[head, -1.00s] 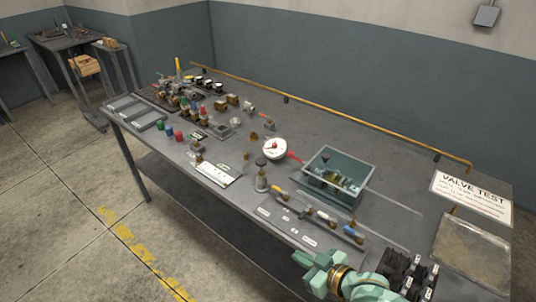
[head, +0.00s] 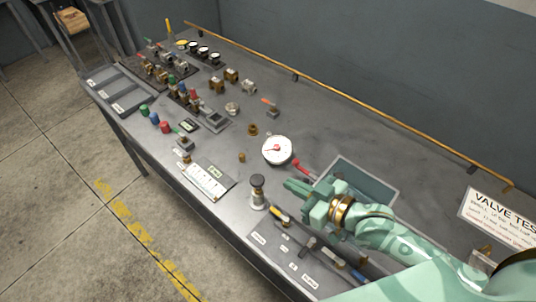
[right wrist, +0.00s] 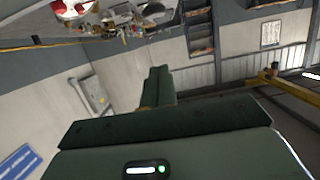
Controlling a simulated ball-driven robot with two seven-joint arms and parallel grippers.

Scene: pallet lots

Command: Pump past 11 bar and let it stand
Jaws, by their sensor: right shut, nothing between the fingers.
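A round white gauge (head: 277,150) with a red centre stands on the bench; its reading is too small to make out. A red lever handle (head: 303,169) is just right of it. A short upright cylinder with a dark knob (head: 257,183), which looks like the hand pump, stands near the front edge. My right gripper (head: 290,187) is shut and empty, in front of the grey bin, right of the knob and below the red handle, apparently apart from both. Its closed fingers (right wrist: 158,88) show in the right wrist view. My left gripper is not in view.
The grey bin (head: 381,182) is partly hidden by my right arm. A tool board (head: 274,240) lies along the front edge. Valves, fittings and small gauges crowd the left end. A brass pipe (head: 345,95) runs along the back, with bare bench before it.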

